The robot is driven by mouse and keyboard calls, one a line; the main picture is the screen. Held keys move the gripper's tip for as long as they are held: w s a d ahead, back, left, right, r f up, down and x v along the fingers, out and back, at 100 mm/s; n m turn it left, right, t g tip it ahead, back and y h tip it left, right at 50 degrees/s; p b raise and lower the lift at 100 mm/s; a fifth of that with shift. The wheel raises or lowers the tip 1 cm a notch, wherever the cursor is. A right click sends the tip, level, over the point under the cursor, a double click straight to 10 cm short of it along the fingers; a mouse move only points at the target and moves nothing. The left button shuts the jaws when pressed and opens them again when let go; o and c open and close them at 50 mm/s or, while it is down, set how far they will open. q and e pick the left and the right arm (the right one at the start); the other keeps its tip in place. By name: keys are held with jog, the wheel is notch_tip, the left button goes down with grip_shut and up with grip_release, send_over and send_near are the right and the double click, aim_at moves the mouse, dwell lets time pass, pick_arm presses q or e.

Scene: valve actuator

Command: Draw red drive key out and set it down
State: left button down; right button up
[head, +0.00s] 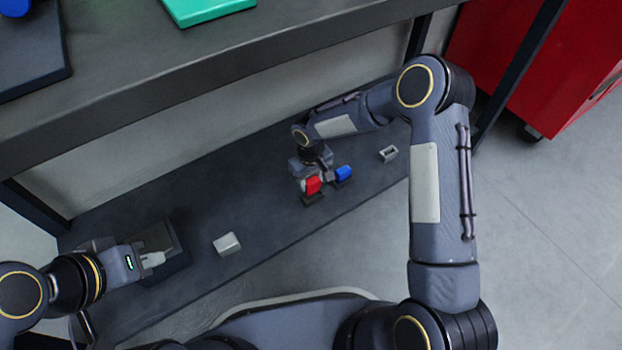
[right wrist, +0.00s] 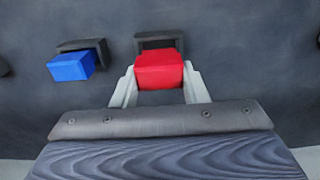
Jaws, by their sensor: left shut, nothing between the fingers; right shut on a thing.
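The red drive key (right wrist: 160,71) is between the two pale fingers of my right gripper (right wrist: 158,82), which is shut on it. The red key also shows in the head view (head: 313,185). A dark holder (right wrist: 157,40) is directly behind the red key in the right wrist view; I cannot tell how deep the key sits in it. A blue key (right wrist: 71,67) stands in a similar dark holder (right wrist: 95,44) to the left, apart from my fingers. In the head view, my left gripper (head: 152,260) is shut and empty at the left, close to a dark block (head: 172,262).
Two light grey pieces, one (head: 227,243) near the shelf's front edge and one (head: 388,153) at the right, lie on the dark low shelf (head: 255,185). A tabletop (head: 250,50) overhangs behind. Bare shelf lies between the holders and the left grey piece.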

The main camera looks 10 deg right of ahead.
aim_at(311, 179)
jog(key=shift+f+b, duration=1.15)
jog(key=shift+f, duration=0.4)
jog(key=o, duration=1.2)
notch_tip(311, 179, up, 8)
jog(key=p, duration=0.3)
jog(key=shift+p, duration=0.4)
jog(key=shift+f, duration=0.1)
